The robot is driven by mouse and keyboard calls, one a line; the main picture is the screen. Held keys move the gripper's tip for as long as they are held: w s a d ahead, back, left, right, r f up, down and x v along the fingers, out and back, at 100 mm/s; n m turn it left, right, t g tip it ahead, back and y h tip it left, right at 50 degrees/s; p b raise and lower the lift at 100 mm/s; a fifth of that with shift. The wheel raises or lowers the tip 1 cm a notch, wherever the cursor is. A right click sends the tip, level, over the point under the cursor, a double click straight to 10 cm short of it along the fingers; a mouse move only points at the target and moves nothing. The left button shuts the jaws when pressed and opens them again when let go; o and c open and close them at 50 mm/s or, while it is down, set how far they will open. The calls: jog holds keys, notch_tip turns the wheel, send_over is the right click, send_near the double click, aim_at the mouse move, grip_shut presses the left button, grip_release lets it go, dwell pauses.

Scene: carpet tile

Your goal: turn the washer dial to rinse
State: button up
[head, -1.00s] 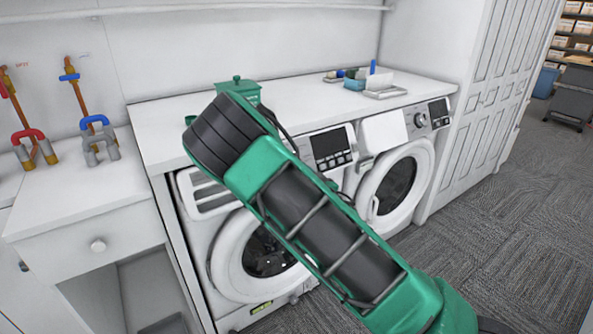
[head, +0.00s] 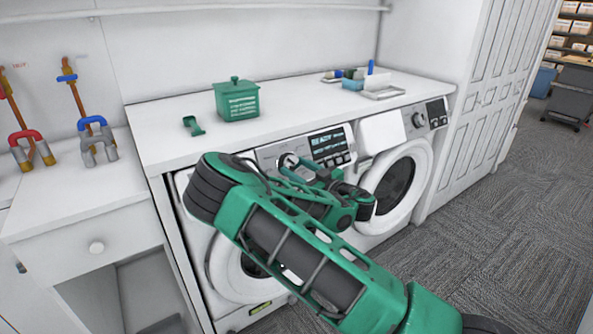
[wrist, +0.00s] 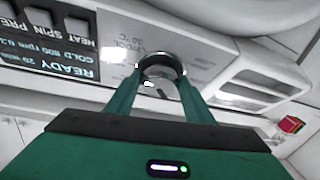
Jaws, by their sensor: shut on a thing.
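The left washer (head: 262,155) has a round silver-rimmed dial (head: 288,160) on its front panel, left of a display (head: 328,143) that reads READY. In the wrist view the dial (wrist: 160,60) sits between the two green fingers of my gripper (wrist: 160,78), which are shut on its sides. The head view shows my gripper (head: 297,172) at the panel, with my arm crossing in front of the washer. The display (wrist: 60,62) appears upside down in the wrist view, with READY, COLD and 800 rpm. The dial's pointer and the rinse mark cannot be made out.
A second washer (head: 400,165) stands to the right. On the counter are a green canister (head: 237,98), a green scoop (head: 193,125) and a tray (head: 383,92) with small items. Pipes with red and blue handles are at left. Carpet at right is open.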

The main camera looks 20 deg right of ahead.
jog(key=shift+d+r+n+g, duration=0.2)
jog(key=shift+d+n+g, duration=0.1)
jog(key=shift+n, duration=0.5)
jog(key=o, duration=1)
jog(key=shift+o, duration=0.2)
jog(key=shift+a+y, duration=0.1)
jog(key=shift+y, duration=0.3)
jog(key=shift+f, duration=0.1)
